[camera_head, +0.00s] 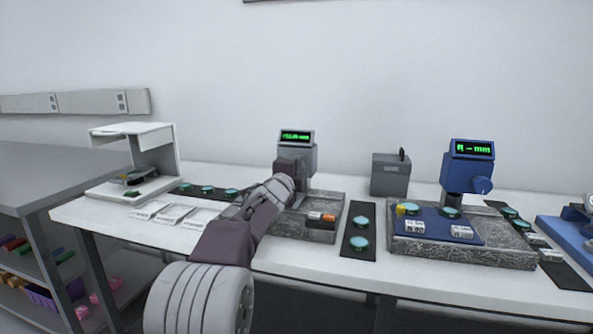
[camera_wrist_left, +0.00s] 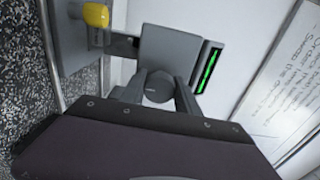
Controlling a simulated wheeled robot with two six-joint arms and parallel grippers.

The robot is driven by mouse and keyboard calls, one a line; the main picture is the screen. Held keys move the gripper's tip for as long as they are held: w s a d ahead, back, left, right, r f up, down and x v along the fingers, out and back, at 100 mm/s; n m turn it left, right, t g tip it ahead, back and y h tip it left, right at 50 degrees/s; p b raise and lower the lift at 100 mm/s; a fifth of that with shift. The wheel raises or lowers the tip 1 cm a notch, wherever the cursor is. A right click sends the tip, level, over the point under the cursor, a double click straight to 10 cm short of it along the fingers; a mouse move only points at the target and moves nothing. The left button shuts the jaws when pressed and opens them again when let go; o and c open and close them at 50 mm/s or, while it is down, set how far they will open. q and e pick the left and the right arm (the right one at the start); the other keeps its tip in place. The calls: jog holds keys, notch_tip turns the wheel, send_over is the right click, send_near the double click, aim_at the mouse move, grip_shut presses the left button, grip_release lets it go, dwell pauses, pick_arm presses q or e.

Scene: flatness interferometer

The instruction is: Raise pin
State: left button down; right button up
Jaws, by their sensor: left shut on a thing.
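A grey gauge (camera_head: 296,154) with a green display stands on a speckled granite base (camera_head: 333,207) in the middle of the bench. My left gripper (camera_head: 293,196) reaches its front and hides its lower part. In the left wrist view, the fingers of my left gripper (camera_wrist_left: 158,92) are shut on a round grey knob (camera_wrist_left: 157,86) in front of the grey gauge body (camera_wrist_left: 172,48). A yellow-capped part (camera_wrist_left: 96,14) shows at the upper left of that view. Which part is the pin I cannot tell. My right gripper is not in view.
A blue gauge (camera_head: 467,166) stands right on another granite base (camera_head: 460,256). A dark mat (camera_head: 359,229) with teal discs lies between the bases. A grey box (camera_head: 390,175) stands behind. White trays (camera_head: 180,214) and a white stand (camera_head: 150,158) are left.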

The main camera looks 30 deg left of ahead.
pick_arm(q)
jog(key=c, duration=0.9)
grip_release()
jog(key=v, duration=0.9)
